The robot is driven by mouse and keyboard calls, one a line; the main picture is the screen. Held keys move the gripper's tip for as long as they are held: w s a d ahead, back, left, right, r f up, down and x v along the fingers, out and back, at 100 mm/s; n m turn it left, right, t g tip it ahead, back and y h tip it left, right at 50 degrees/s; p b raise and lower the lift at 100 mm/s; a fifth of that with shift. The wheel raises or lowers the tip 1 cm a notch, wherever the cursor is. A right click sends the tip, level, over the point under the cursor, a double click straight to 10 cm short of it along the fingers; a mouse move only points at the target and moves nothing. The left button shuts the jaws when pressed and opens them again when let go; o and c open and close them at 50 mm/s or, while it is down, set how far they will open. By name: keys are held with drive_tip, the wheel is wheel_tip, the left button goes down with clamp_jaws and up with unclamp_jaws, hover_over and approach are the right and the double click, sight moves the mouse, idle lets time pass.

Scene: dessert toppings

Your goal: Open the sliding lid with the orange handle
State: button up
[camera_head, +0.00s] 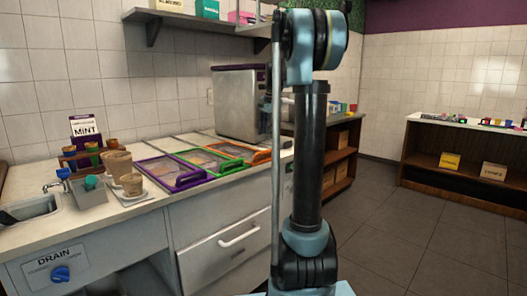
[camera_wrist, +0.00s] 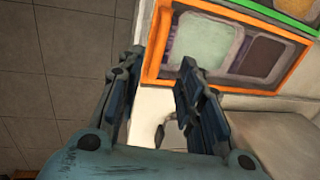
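The orange-framed sliding lid (camera_head: 260,157) lies in the counter top at the right end of a row of coloured lids. In the wrist view its orange frame (camera_wrist: 240,88) surrounds clear panels over a pale green and a dark compartment. An orange bar runs along its left end; I cannot tell the handle apart from the frame there. My gripper (camera_wrist: 158,72) is open, its two dark fingers apart, with nothing visibly held between them. The fingertips are close to the left end of the orange frame; I see no clear contact.
The green-framed lid (camera_head: 224,164) and purple-framed lid (camera_head: 170,173) lie to the left. A steel box (camera_head: 240,102) stands behind the orange lid. Cups (camera_head: 131,183), a mint sign (camera_head: 86,128) and a sink (camera_head: 30,208) are further left. Floor is open to the right.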

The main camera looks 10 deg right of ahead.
drive_tip(key=f, duration=0.3)
drive_tip(key=w+f, duration=0.1)
drive_tip(key=f, duration=0.2)
drive_tip(key=a+f, duration=0.1)
drive_tip(key=f, duration=0.1)
drive_tip(key=shift+w+f, duration=0.2)
drive_tip(key=shift+f, duration=0.2)
clamp_jaws()
